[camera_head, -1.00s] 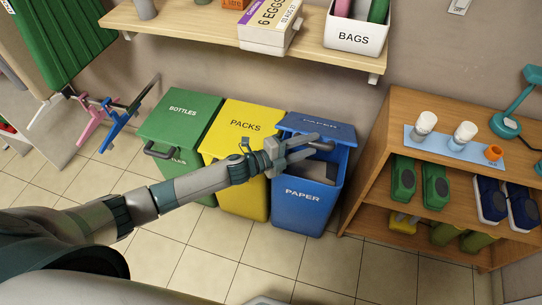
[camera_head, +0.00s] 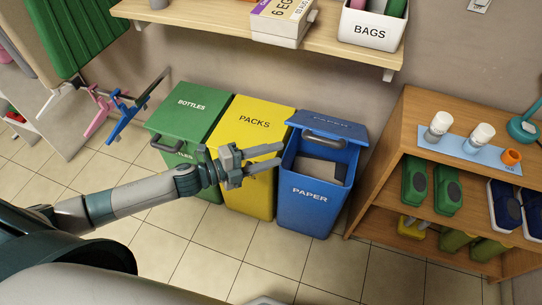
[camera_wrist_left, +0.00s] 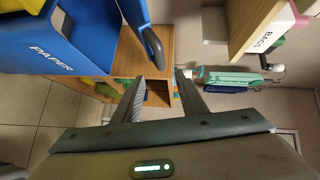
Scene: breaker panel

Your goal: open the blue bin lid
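The blue bin (camera_head: 309,200), marked PAPER, stands at the right end of a row of three bins. Its lid (camera_head: 327,128) is raised and tilted back, with the dark handle (camera_head: 322,140) on its front face, and grey-brown contents show inside. In the left wrist view the blue bin (camera_wrist_left: 40,45) is at the upper left, and the handle (camera_wrist_left: 151,48) is just beyond my fingers. My left gripper (camera_head: 280,157) is open and empty, left of the blue bin's opening, in front of the yellow bin. My right gripper is not in view.
A yellow bin (camera_head: 252,185) and a green bin (camera_head: 193,104) stand to the left, lids closed. A wooden shelf unit (camera_head: 393,160) with bottles and shoes stands close on the right. A wall shelf (camera_head: 230,35) hangs above the bins. Tiled floor is clear in front.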

